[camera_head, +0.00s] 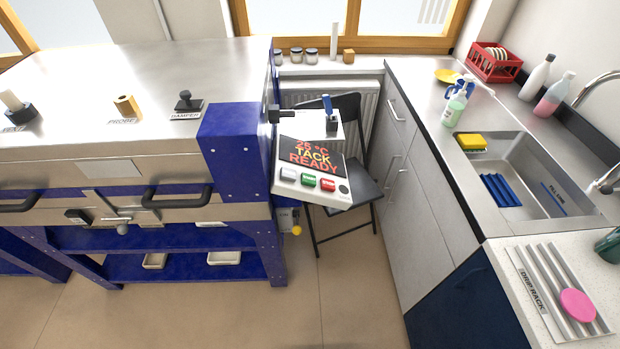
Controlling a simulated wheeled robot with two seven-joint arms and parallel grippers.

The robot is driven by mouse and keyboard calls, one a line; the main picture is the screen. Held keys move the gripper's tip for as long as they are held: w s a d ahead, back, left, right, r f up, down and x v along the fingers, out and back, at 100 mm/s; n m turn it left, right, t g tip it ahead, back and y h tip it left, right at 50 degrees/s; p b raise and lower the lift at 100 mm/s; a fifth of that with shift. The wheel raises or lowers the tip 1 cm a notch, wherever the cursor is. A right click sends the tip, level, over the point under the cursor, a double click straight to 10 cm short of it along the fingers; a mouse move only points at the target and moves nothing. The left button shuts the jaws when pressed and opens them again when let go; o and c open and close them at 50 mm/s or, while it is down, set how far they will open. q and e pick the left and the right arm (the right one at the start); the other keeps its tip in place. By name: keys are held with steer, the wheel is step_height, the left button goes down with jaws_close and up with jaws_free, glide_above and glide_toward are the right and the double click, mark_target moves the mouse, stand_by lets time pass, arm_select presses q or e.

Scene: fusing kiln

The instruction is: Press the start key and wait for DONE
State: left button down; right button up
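The kiln controller (343,186) is a white box on the right side of the blue and steel kiln (228,160). Its dark display (314,154) reads "25 °C TACK READY" in orange and red letters. Below the display is a row of keys: a grey key (288,175), a green key (308,180) and a red key (328,185), with a dark round knob (343,189) at the right end. The key labels are too small to read. Neither of my grippers is in view.
A folding chair (364,184) stands behind the controller. A counter with a sink (530,208) runs along the right, with a drip rack (556,290). The kiln's front handles (178,203) stick out. The floor (340,290) in front is clear.

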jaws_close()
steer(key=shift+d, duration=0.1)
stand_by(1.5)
